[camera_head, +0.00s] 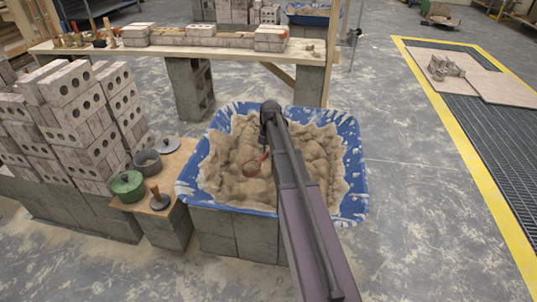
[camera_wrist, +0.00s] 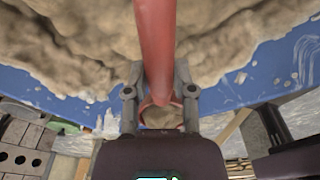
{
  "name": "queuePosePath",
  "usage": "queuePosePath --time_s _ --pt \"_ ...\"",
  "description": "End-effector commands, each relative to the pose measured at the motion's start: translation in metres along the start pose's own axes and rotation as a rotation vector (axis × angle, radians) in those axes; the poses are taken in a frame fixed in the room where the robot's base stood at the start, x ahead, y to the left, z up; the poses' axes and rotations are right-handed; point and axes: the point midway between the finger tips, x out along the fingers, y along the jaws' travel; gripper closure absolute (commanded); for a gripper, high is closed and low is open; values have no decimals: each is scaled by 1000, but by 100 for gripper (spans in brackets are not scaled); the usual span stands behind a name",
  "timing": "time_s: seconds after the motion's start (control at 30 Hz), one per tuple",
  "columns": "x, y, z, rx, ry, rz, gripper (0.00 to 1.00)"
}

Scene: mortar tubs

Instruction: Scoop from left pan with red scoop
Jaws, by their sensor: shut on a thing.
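The red scoop (camera_head: 253,166) shows as a small red round shape over the mortar in the blue tub (camera_head: 357,165), left of my arm. In the wrist view its red handle (camera_wrist: 155,45) runs between the fingers of my gripper (camera_wrist: 159,85), which is shut on it. A red ring-like part shows below the fingertips. In the head view my arm hides most of the gripper. Lumpy tan mortar (camera_head: 225,160) fills the tub. On a board left of the tub are a green pan (camera_head: 127,187) and a grey pan (camera_head: 148,162). I cannot tell whether the scoop touches the mortar.
A small lid (camera_head: 167,145) and a dark tool (camera_head: 159,200) share the board with the pans. Stacked bricks (camera_head: 75,115) stand at left. A plank bench (camera_head: 220,50) on blocks crosses behind the tub.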

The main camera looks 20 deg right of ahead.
Motion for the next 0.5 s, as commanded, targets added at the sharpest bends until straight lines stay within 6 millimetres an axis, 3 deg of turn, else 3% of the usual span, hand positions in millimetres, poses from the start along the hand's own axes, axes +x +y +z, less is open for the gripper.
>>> queuePosePath --time_s 0.2,0.5 --pt "-17 0 0 0 10 0 100" --pt "-25 0 1 0 16 0 100"
